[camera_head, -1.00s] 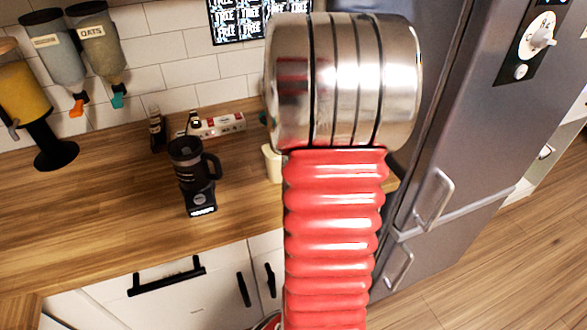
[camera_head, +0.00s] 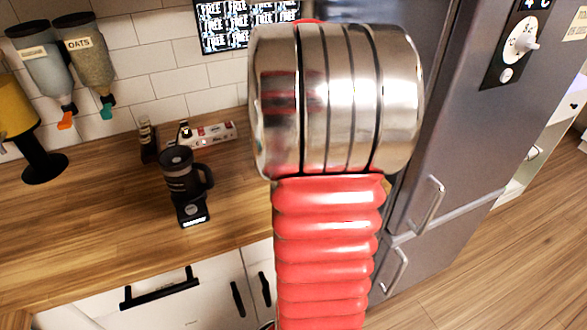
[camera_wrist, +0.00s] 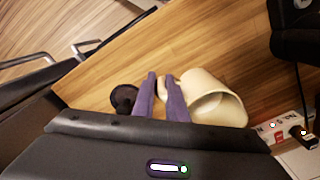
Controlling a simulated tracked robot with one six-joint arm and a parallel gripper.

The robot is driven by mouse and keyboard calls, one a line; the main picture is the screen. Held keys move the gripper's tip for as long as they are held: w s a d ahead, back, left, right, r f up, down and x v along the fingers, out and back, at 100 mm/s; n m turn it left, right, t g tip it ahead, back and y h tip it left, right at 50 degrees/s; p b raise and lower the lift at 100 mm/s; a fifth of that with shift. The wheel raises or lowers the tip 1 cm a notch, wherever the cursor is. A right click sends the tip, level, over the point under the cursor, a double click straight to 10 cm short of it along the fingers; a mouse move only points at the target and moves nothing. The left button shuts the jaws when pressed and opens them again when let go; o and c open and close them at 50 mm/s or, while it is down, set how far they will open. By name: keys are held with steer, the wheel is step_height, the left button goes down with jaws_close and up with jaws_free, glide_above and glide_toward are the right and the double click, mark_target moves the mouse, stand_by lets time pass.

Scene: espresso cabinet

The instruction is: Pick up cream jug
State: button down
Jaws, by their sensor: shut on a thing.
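The cream jug (camera_wrist: 218,104) shows in the wrist view as a pale, open vessel, tilted in the picture, with its wide mouth towards the lower right. My gripper (camera_wrist: 160,80), with two purple fingers, is shut on the jug at its left side, where a pale part shows between the fingers. Whether the jug's base touches the counter I cannot tell. In the head view my red and steel arm hides both the jug and the gripper.
A black mug-like vessel (camera_head: 180,172) stands on a small black scale (camera_head: 193,212) left of my arm. A power strip (camera_head: 212,132) lies by the tiled wall. A grey fridge (camera_head: 440,130) stands right. The wooden counter (camera_head: 100,220) is clear at front left.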

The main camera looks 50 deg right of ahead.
steer(key=shift+r, duration=2.05)
steer(key=shift+r, duration=0.1)
steer(key=shift+a, duration=0.1)
